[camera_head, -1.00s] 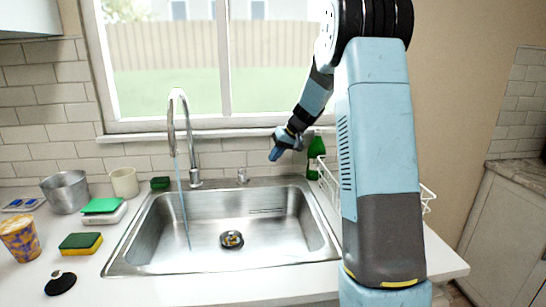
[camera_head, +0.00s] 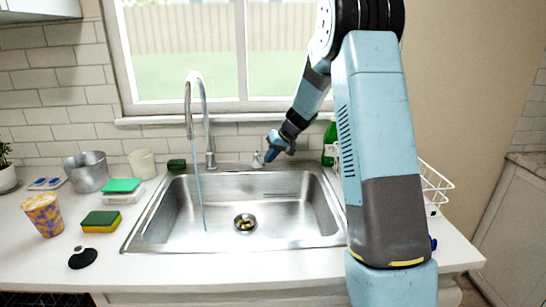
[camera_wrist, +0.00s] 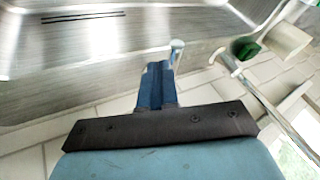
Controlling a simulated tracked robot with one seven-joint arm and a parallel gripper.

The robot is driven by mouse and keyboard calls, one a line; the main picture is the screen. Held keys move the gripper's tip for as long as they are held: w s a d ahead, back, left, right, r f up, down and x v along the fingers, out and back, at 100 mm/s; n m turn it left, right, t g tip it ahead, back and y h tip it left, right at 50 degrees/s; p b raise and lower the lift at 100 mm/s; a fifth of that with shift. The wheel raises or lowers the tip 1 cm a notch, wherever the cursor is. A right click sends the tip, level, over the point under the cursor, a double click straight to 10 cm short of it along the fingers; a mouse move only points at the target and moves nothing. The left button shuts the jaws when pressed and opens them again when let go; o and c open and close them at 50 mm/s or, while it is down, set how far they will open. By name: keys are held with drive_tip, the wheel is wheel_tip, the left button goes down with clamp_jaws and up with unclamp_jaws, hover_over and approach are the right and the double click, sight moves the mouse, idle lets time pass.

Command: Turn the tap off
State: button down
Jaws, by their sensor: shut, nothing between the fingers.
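The tap (camera_head: 207,120) is a tall silver gooseneck behind the sink. A thin stream of water (camera_head: 199,195) runs from its spout into the basin. A small silver tap handle (camera_head: 257,160) stands on the rim to the right of the spout's base. My gripper (camera_head: 270,156) is shut and empty, just right of the handle in the head view. In the wrist view, my gripper (camera_wrist: 158,72) points at the handle (camera_wrist: 177,47), which shows just past the fingertips, slightly right. I cannot tell whether they touch. The tap's spout (camera_wrist: 265,105) also shows at right.
The steel sink (camera_head: 165,215) has a drain at its bottom. A green bottle (camera_head: 329,143) and a white dish rack (camera_head: 435,185) stand right of my gripper. Sponges (camera_head: 101,221), a metal pot (camera_head: 87,172) and cups fill the left counter. The window is behind.

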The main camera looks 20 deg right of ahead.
drive_tip(key=shift+s+a+m+t+h, duration=0.15)
drive_tip(key=shift+a+m, duration=0.2)
drive_tip(key=shift+a, duration=0.25)
drive_tip(key=shift+s+a+m+t+h, duration=0.15)
drive_tip(key=shift+a+m, duration=0.2)
drive_tip(key=shift+a, duration=0.2)
